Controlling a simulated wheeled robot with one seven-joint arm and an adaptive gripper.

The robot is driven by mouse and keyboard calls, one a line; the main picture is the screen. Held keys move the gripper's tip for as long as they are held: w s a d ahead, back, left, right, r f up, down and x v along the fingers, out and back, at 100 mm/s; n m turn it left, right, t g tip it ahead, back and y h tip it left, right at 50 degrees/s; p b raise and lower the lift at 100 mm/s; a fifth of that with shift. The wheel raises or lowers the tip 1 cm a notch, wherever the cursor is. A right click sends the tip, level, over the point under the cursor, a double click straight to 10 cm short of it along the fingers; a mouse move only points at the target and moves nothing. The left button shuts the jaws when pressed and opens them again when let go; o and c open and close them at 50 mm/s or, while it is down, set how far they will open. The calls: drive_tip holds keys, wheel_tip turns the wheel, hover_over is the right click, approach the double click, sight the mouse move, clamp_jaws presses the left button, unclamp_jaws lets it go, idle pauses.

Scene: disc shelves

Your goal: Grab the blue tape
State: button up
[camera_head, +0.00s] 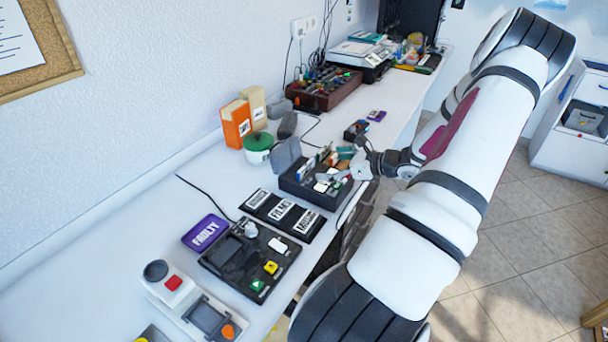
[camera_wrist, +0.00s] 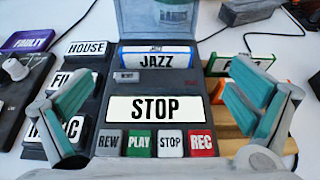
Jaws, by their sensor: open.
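A blue-edged tape labelled JAZZ (camera_wrist: 156,58) sits at the top of a dark tape recorder (camera_wrist: 190,84), below its raised grey lid (camera_wrist: 160,22). The recorder's screen reads STOP. My gripper (camera_wrist: 160,108) is open and empty, its fingers wide apart on either side of the recorder, with the JAZZ tape beyond and between them. In the head view my gripper (camera_head: 340,174) is over the recorder (camera_head: 300,186), where small parts are hard to make out.
A black tray (camera_head: 283,214) with genre labels lies left of the recorder, beside a purple FAULTY sign (camera_head: 206,233) and a black console (camera_head: 250,258). Orange and beige boxes (camera_head: 236,124) and a green-lidded pot (camera_head: 258,146) stand by the wall.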

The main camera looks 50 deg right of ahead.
sight(307, 165)
drive_tip(key=shift+a+x, duration=0.1)
drive_tip(key=shift+x, duration=1.85)
drive_tip(key=shift+a+x, duration=0.15)
drive_tip(key=shift+x, duration=1.8)
drive_tip(key=c, duration=1)
